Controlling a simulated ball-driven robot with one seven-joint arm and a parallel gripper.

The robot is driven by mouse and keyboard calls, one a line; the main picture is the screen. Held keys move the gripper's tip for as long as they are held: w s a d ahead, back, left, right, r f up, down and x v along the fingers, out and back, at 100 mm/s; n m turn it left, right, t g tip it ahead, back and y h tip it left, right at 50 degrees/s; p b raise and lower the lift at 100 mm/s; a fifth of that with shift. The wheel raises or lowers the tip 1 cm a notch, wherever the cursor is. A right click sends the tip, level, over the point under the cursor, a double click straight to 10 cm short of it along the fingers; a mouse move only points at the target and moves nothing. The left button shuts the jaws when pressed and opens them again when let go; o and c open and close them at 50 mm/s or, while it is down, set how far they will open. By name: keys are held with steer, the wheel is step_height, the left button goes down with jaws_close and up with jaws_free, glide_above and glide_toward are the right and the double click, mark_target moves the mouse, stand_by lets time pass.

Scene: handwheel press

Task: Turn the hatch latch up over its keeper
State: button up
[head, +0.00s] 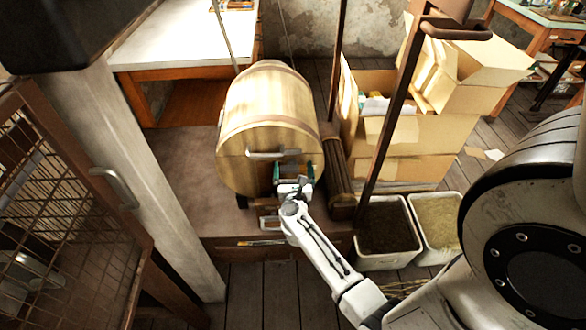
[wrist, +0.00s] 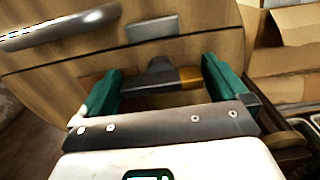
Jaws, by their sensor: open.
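The hatch latch (wrist: 152,73) is a dark piece with a yellow-brown part at its right, low on the front of a wooden drum (head: 267,98). A grey block (wrist: 152,28), which looks like the keeper, sits above it on the drum front. My gripper (head: 293,170) is in front of the drum's lower right face. In the wrist view my gripper (wrist: 160,70) is open, with one green finger on each side of the latch and visible gaps between. In the head view my gripper hides the latch.
A grey bar handle (head: 274,154) crosses the drum front, left of and above my gripper. A dark post (head: 392,110) and cardboard boxes (head: 420,140) stand to the right. Two filled bins (head: 388,262) are at lower right. A mesh door (head: 60,200) is at left.

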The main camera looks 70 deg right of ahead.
steer(key=shift+w+d, duration=0.1)
steer(key=shift+d, duration=0.2)
steer(key=shift+c, duration=0.4)
steer(key=c, duration=0.6)
